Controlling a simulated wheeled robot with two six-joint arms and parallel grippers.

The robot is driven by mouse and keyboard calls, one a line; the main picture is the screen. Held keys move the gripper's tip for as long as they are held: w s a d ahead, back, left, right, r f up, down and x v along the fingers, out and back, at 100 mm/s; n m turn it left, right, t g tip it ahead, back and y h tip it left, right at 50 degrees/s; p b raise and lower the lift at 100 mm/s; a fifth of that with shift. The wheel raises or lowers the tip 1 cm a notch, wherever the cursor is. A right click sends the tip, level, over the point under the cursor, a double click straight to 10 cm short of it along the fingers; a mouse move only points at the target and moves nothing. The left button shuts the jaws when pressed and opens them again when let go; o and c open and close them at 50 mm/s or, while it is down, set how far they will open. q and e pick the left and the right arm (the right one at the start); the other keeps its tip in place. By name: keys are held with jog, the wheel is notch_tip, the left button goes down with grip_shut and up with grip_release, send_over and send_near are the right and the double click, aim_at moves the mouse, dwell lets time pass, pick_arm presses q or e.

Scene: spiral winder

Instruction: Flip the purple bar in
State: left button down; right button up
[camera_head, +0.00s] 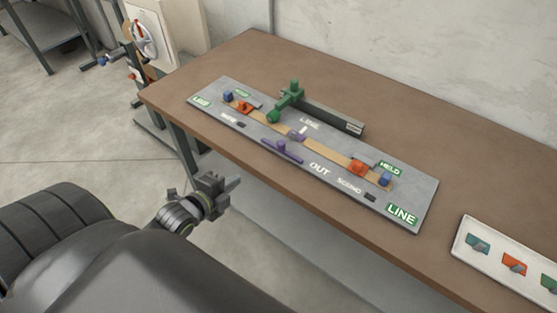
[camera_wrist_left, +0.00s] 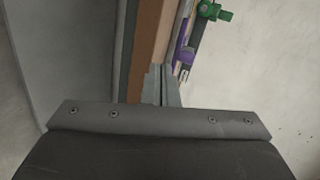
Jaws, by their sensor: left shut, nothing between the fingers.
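The purple bar (camera_head: 282,151) lies on the front part of a grey board (camera_head: 418,193), beside the word OUT. A small purple knob stands up from its middle. A round purple-grey piece (camera_head: 296,135) sits behind it on the tan strip. In the left wrist view, purple parts (camera_wrist_left: 186,52) show just beyond the fingers. My left gripper (camera_head: 232,184) is in front of the table's front edge, apart from the bar. Its fingers also show in the left wrist view (camera_wrist_left: 163,88), shut with nothing between them. My right gripper is not in view.
A green lever (camera_head: 292,93) with a dark arm stands on the board behind the strip. Orange pieces (camera_head: 358,167) and blue blocks sit near the strip's ends. A white tray (camera_head: 464,247) with coloured pieces is at the right. The brown table (camera_head: 440,140) is clear behind the board.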

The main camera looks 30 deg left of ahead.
aim_at(281, 143)
pick_arm(q)
jog(key=d+r+m, duration=0.1)
jog(key=r, duration=0.1)
jog(key=d+r+m+t+h, duration=0.1)
jog(key=shift+d+r, duration=0.2)
jog(key=shift+r, duration=0.2)
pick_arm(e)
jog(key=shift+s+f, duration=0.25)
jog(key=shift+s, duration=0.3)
pick_arm(q)
jog(key=shift+w, duration=0.15)
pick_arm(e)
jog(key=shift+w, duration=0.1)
pick_arm(q)
jog(key=x, duration=0.4)
jog(key=p+x, duration=0.1)
jog(key=x, duration=0.4)
jog(key=r+p+x, duration=0.1)
jog(key=x, duration=0.3)
jog(key=shift+w+d+f, duration=0.15)
jog(key=shift+w, duration=0.3)
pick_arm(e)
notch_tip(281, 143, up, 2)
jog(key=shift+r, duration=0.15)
